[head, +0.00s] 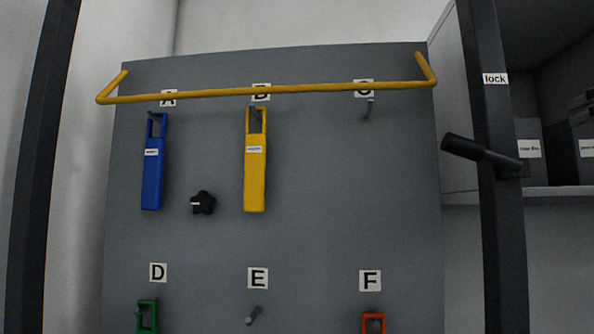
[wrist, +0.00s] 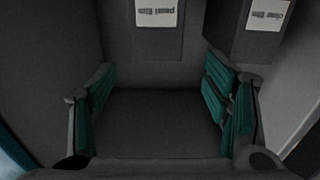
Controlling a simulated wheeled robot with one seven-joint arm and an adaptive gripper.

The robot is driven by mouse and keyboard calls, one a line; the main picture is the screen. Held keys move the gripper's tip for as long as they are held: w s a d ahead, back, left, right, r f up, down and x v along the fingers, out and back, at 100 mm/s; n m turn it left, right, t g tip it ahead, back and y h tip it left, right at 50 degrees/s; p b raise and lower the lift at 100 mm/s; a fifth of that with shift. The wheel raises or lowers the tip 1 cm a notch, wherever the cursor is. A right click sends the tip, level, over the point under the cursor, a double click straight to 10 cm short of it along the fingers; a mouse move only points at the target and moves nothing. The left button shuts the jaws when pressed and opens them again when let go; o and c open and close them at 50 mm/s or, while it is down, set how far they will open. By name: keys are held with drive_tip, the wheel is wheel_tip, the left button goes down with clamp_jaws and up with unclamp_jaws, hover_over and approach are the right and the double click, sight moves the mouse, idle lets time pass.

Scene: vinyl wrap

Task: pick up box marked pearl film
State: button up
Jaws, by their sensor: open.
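The box marked pearl film (wrist: 150,44) is dark grey with a white label, upside down in the wrist view. It stands at the top centre of that view, cut off by the frame's edge. My gripper (wrist: 160,112) is open, its teal-padded fingers apart to the left and right. The box lies beyond the fingertips, and nothing shows between them but a dark grey surface. My gripper does not show in the head view.
A second dark grey labelled box (wrist: 257,42) stands to the right of the pearl film box. The head view shows labelled boxes (head: 528,170) on a shelf (head: 560,192) at the right, behind a dark post with a lock handle (head: 480,152). A tool board (head: 330,210) fills the middle.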

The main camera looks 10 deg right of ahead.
sight(556, 129)
drive_tip(key=p+x, duration=0.1)
drive_tip(key=x, duration=0.5)
drive_tip(key=shift+p+x, duration=1.05)
drive_tip(key=shift+x, duration=1.65)
drive_tip(key=shift+d, duration=0.1)
clamp_jaws()
